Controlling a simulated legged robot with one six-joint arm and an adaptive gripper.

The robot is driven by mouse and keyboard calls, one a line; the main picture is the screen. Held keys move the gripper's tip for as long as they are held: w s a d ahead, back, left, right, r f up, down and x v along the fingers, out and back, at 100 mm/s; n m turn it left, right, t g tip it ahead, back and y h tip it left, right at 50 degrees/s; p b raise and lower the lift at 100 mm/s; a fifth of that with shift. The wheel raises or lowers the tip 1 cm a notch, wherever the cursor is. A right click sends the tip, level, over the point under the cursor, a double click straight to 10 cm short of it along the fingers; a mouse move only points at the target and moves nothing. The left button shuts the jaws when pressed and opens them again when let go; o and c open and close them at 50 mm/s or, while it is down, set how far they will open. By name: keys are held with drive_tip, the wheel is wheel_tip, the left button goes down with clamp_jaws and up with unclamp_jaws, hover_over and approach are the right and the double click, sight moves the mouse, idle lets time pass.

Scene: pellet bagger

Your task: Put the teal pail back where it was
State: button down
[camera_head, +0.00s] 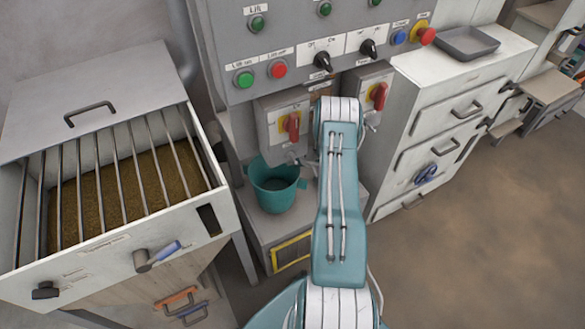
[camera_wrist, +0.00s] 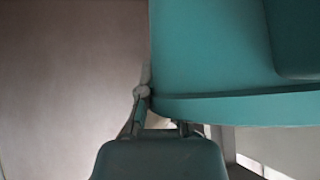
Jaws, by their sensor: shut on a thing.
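The teal pail (camera_head: 274,187) is upright in the head view, in front of the grey control cabinet and over the low grey plinth. I cannot tell whether its base touches the plinth. It has a small lug on its right side, near my arm. In the wrist view the pail's wall and rim (camera_wrist: 235,107) fill the upper right, very close. My gripper (camera_wrist: 143,103) is shut on the pail at its edge. In the head view my arm hides most of the gripper, so the exact grip is not clear.
A barred hopper of brown pellets (camera_head: 130,190) stands left of the pail. Two red-handled switch boxes (camera_head: 283,122) project above it. A white drawer cabinet (camera_head: 440,120) with a grey tray (camera_head: 467,43) stands right. The floor (camera_head: 470,240) at right is clear.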

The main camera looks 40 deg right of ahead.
sight(292, 168)
drive_tip(key=shift+s+f, duration=0.15)
drive_tip(key=shift+f, duration=1.5)
drive_tip(key=c, duration=0.8)
unclamp_jaws()
drive_tip(key=shift+f, duration=0.1)
drive_tip(key=s+d+r, duration=0.2)
drive_tip(key=s, duration=0.5)
drive_tip(key=s+d+r, duration=0.1)
drive_tip(key=s, duration=0.7)
drive_tip(key=shift+d+r, duration=0.4)
drive_tip(key=shift+s, duration=0.15)
